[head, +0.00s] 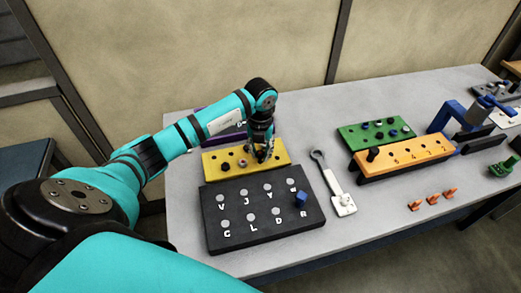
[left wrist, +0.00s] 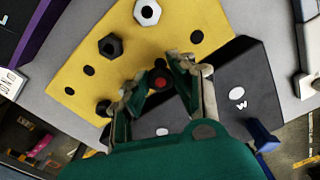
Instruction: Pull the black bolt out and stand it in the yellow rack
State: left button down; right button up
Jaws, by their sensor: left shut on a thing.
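The yellow rack (head: 280,157) lies on the grey table behind a black lettered board. My left gripper (head: 262,154) is over the right part of the rack. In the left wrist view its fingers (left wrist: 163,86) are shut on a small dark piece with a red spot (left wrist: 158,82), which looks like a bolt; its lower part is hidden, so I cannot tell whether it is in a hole. A black hex-headed bolt (left wrist: 110,46) and a silver hex piece (left wrist: 147,12) stand in the rack, among several empty holes. My right gripper is not in view.
The black lettered board (head: 240,233) bears a blue block (head: 301,199). A wrench-like tool (head: 332,184) lies to its right. Further right are an orange rack (head: 412,149) holding a black piece (head: 373,154), a green rack (head: 352,136) and several orange pieces (head: 432,199).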

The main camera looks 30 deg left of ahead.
pick_arm(q)
jog(key=shift+f, duration=0.2)
jog(key=shift+f+b, duration=0.35)
jog(key=shift+b, duration=0.1)
jog(key=shift+f+b, duration=0.55)
jog(key=shift+f, duration=0.2)
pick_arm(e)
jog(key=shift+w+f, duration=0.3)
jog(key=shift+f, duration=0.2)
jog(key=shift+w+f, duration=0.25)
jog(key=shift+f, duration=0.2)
pick_arm(q)
jog(key=c, duration=1)
grip_release()
jog(key=shift+c, duration=0.2)
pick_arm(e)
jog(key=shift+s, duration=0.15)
pick_arm(q)
jog(key=shift+r, duration=0.1)
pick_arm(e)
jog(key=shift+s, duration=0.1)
pick_arm(q)
notch_tip(320, 180, up, 19)
jog(key=p, duration=0.5)
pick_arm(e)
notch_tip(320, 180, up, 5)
